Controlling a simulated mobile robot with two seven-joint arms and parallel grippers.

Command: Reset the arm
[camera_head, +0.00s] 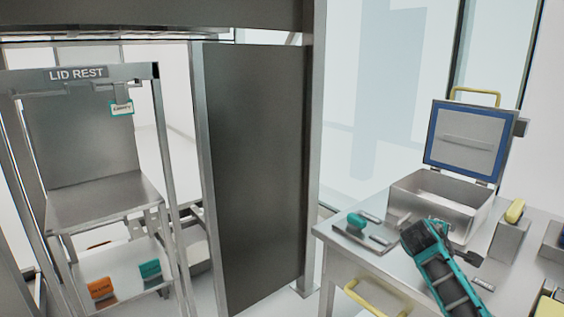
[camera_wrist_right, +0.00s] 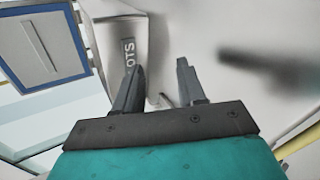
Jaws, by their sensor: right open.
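My right arm (camera_head: 452,285), teal and black, reaches in from the lower right in the head view. Its gripper is over the worktable, in front of the open metal box. In the right wrist view the two grey fingers of my right gripper (camera_wrist_right: 160,68) stand apart with nothing between them. Behind them is a pale surface with a label (camera_wrist_right: 129,55) whose visible letters read "OTS". My left arm and gripper are not in view.
The metal box (camera_head: 410,205) has its blue-edged lid (camera_head: 465,140) raised. A teal-handled item (camera_head: 358,222) and a yellow-topped block (camera_head: 510,238) flank it on the table (camera_head: 345,255). A metal stand marked "LID REST" (camera_head: 95,200) and a dark panel (camera_head: 255,170) stand left.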

